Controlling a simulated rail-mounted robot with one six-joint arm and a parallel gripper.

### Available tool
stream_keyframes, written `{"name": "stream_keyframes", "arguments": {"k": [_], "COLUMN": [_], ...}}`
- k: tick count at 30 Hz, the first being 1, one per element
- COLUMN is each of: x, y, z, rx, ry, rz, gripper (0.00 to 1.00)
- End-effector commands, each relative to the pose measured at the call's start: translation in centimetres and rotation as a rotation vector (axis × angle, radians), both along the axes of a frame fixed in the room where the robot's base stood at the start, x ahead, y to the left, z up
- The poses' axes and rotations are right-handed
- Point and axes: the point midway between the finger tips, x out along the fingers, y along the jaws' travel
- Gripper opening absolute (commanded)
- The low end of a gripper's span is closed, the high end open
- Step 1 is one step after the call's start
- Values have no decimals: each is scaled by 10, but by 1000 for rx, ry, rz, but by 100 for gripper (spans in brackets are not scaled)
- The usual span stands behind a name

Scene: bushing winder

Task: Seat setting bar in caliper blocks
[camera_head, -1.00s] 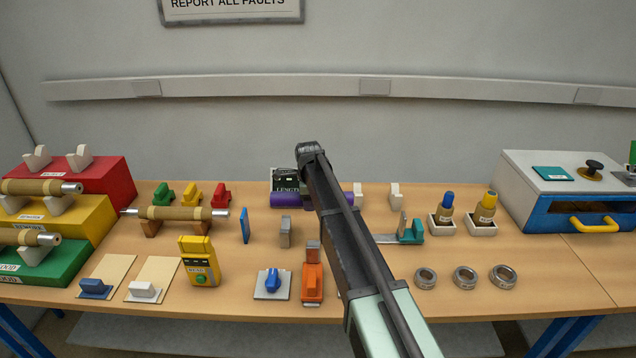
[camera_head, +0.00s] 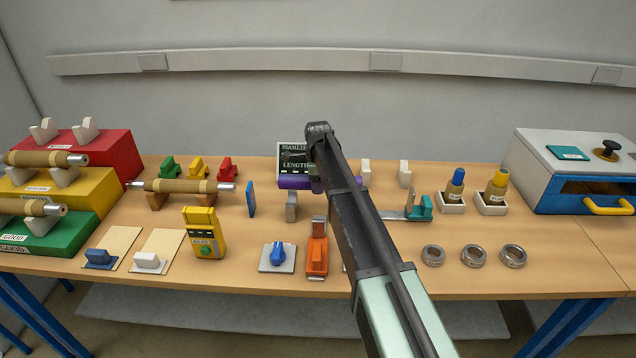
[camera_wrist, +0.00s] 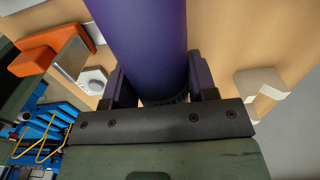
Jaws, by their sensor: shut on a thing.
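My gripper (camera_wrist: 162,92) is shut on a purple cylindrical bar, which I take as the setting bar (camera_wrist: 140,35). In the wrist view the bar runs up between the fingers to the top edge. In the head view part of the bar (camera_head: 292,182) shows left of my arm, in front of a dark display; my arm hides the rest. Two small cream blocks (camera_head: 366,172) (camera_head: 405,173) stand apart on the bench, right of my arm; I cannot tell whether they are the caliper blocks. A teal caliper-like tool (camera_head: 419,209) lies in front of them.
The dark display (camera_head: 293,155) stands behind the bar. An orange tool (camera_head: 317,256), a grey block (camera_head: 291,206) and a blue knob (camera_head: 277,255) stand left of my arm. Bottles (camera_head: 455,187), several metal rings (camera_head: 473,255) and a white-blue box (camera_head: 575,165) are at right.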

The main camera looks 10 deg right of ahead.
Motion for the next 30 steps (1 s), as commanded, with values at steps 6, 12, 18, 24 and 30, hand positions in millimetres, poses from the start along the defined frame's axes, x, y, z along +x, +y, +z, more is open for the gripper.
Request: {"name": "stream_keyframes", "arguments": {"k": [6, 12, 18, 24, 30], "x": [0, 0, 0, 0, 0], "y": [0, 0, 0, 0, 0], "z": [-27, -44, -49, -48, -49], "rx": [0, 0, 0, 0, 0], "ry": [0, 0, 0, 0, 0], "rz": [0, 0, 0, 0, 0], "gripper": [10, 10, 10, 10, 10]}}
